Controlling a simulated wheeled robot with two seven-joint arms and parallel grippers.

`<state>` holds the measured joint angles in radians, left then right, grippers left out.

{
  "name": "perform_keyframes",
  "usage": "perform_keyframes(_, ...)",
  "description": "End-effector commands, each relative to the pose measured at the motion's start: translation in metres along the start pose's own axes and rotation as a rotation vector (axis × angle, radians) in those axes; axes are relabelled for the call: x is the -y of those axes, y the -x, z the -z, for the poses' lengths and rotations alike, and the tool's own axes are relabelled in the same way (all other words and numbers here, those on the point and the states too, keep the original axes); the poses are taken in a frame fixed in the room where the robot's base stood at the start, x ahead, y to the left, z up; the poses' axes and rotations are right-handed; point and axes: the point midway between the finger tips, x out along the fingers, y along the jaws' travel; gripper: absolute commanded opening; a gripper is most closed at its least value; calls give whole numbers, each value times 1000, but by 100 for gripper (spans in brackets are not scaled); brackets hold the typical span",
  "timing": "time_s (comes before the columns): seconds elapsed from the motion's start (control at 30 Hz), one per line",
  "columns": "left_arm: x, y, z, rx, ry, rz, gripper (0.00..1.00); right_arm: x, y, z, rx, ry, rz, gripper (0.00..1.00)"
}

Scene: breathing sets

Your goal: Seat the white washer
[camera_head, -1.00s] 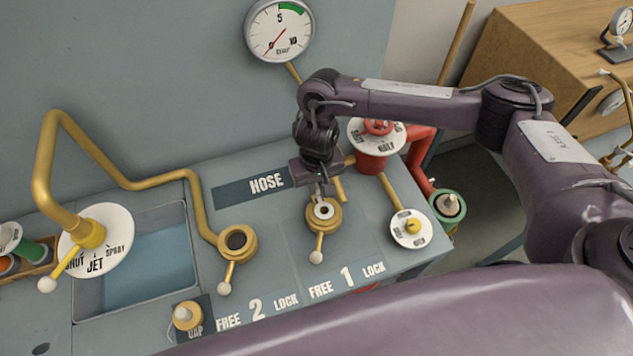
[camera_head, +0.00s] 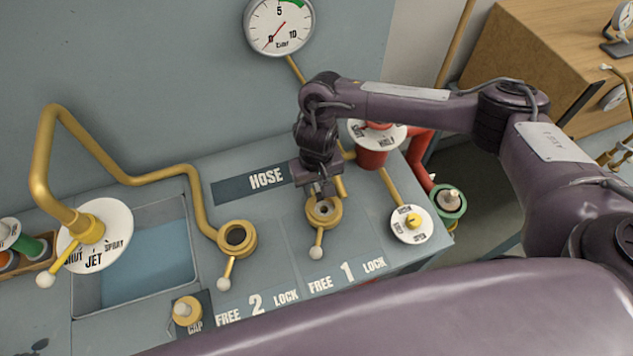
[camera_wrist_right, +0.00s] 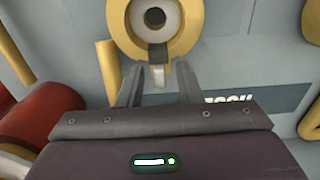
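The washer (camera_wrist_right: 178,18) is a pale ring around a dark hole, inside the brass coupling (camera_wrist_right: 199,28) of position 1. A narrow tab, dark then pale, sticks out from the ring towards my right gripper (camera_wrist_right: 160,70). Its two fingers stand apart, one on each side of the tab, with gaps visible. In the head view, my right gripper (camera_head: 322,191) is just behind the coupling (camera_head: 338,216), and the ring in its mouth looks greyish. Whether the washer lies fully flat cannot be told. My left gripper is not in view.
A second brass coupling (camera_head: 250,248) with a dark, empty-looking mouth stands left, beside the sink (camera_head: 150,308). The brass cap (camera_head: 186,312) is in front. A round white dial plate (camera_head: 411,236) and a red valve (camera_head: 372,157) stand close on the right.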

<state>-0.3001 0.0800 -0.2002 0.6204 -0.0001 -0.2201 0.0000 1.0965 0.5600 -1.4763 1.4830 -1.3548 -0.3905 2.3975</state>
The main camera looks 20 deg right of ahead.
Motion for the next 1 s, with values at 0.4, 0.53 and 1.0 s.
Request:
perform_keyframes(0.4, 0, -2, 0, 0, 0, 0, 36, 0, 10, 1, -2, 2, 2, 36)
perform_keyframes(0.53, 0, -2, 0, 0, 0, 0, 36, 0, 34, 2, -5, 3, 1, 36)
perform_keyframes(1.0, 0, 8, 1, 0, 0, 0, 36, 0, 78, 0, 0, 0, 0, 36)
